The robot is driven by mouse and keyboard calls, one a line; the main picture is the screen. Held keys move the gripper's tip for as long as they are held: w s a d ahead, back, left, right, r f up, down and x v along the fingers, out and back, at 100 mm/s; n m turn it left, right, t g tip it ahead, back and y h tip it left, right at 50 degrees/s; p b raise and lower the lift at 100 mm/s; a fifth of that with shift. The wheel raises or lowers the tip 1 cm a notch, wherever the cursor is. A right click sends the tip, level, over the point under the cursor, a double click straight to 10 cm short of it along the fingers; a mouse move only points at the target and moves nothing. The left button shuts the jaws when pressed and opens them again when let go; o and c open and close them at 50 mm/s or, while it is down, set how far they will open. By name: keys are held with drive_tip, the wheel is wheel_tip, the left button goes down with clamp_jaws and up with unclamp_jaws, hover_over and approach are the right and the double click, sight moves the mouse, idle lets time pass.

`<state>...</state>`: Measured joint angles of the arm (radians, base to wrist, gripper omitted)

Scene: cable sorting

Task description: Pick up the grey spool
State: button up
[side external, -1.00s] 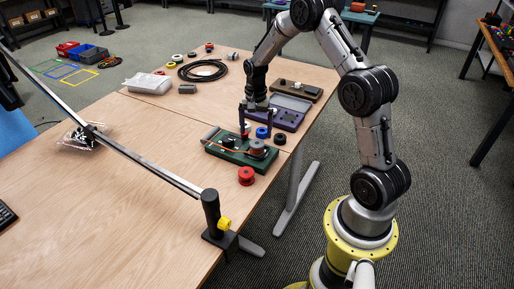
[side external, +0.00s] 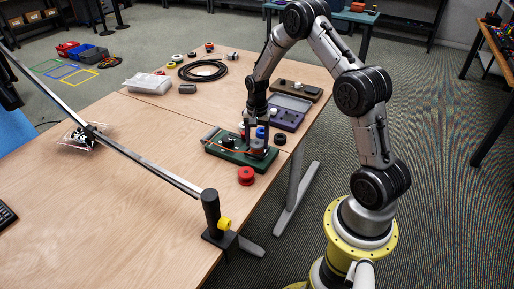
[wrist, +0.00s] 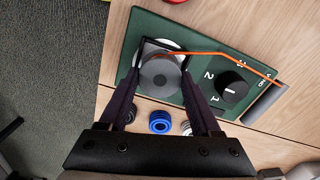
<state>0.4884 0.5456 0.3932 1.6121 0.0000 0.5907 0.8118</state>
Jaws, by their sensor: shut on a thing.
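The grey spool (wrist: 160,76) sits on the green board (wrist: 200,27) with an orange cable running from it, seen in the wrist view. My gripper (wrist: 160,78) is shut on the grey spool, one finger on each side. I cannot tell whether the spool is clear of the board.
A black numbered knob (wrist: 231,87) is right of the fingers on the board. A blue spool (wrist: 160,122) lies beside the board. In the side view a red spool (side external: 246,175) and a black spool (side external: 280,139) stand nearby, with a purple case (side external: 287,118) behind.

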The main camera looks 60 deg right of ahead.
sight(257, 143)
drive_tip(key=c, duration=0.5)
drive_tip(key=shift+r, duration=0.55)
wheel_tip(257, 143, up, 2)
drive_tip(key=shift+r, duration=0.25)
drive_tip(key=s+a+r, duration=0.6)
drive_tip(key=s+r, duration=0.3)
drive_tip(key=s, duration=0.3)
drive_tip(key=shift+s+a+r, duration=0.2)
drive_tip(key=shift+a, duration=0.1)
